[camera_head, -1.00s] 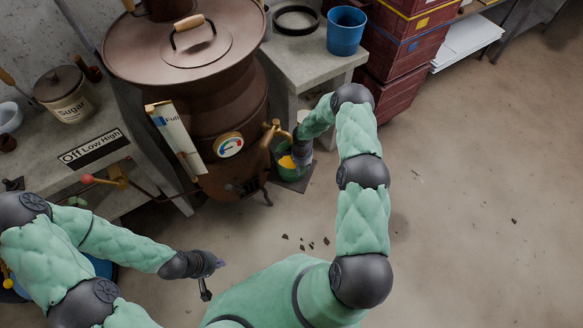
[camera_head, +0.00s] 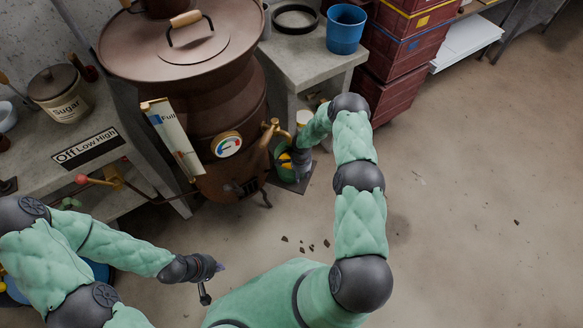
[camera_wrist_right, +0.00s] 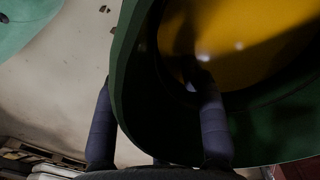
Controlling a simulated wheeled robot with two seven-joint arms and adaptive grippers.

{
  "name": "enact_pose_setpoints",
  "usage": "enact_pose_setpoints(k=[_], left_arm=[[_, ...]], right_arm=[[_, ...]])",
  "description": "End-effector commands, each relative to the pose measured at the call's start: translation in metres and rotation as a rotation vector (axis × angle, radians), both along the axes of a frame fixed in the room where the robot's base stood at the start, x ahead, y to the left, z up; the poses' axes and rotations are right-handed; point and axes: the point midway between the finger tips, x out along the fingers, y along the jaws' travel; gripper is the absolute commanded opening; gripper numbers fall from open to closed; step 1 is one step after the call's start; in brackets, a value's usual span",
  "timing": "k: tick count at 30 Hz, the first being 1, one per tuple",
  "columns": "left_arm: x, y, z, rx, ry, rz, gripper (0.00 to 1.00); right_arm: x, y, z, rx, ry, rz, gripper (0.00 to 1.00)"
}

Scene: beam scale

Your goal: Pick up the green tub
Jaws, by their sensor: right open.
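The green tub (camera_head: 284,168) stands on a dark square base on the floor by the brown boiler, below its tap. My right arm and gripper (camera_head: 299,160) partly hide it. In the right wrist view, the tub's green wall (camera_wrist_right: 128,65) is close, with yellow contents inside. My right gripper (camera_wrist_right: 155,115) is open, with one finger outside the wall and the other over the tub's inside. The wall lies between them; contact cannot be told. My left gripper (camera_head: 214,276) is over the floor, away from the tub; its jaws are too small to read.
The brown boiler (camera_head: 222,95) with its tap (camera_head: 270,130) stands close behind the tub. A grey table (camera_head: 300,58) with a blue bucket (camera_head: 345,29) and red crates (camera_head: 393,80) are beyond my right arm. The floor at right is clear.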

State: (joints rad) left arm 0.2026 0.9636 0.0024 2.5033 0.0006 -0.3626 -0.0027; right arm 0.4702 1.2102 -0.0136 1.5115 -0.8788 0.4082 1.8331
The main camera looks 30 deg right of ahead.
Motion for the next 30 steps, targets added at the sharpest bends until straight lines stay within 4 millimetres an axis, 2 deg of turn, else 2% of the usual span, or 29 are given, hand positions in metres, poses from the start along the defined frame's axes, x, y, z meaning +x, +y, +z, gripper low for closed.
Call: enact_pose_setpoints(k=[24,26,28,29,30], left_arm=[[0.0,-0.0001,-0.0073,0.0,0.0,0.0,0.0],[0.0,-0.0001,-0.0073,0.0,0.0,0.0,0.0],[-0.0001,-0.0001,-0.0073,0.0,0.0,0.0,0.0],[-0.0001,-0.0001,-0.0073,0.0,0.0,0.0,0.0],[0.0,-0.0001,-0.0073,0.0,0.0,0.0,0.0]], right_arm=[[0.0001,0.0002,-0.004,0.0,0.0,0.0,0.4],[0.0001,0.0001,-0.004,0.0,0.0,0.0,0.26],[0.0,0.0001,-0.004,0.0,0.0,0.0,0.06],[0.0,0.0001,-0.004,0.0,0.0,0.0,0.0],[0.0,0.0001,-0.004,0.0,0.0,0.0,0.0]])
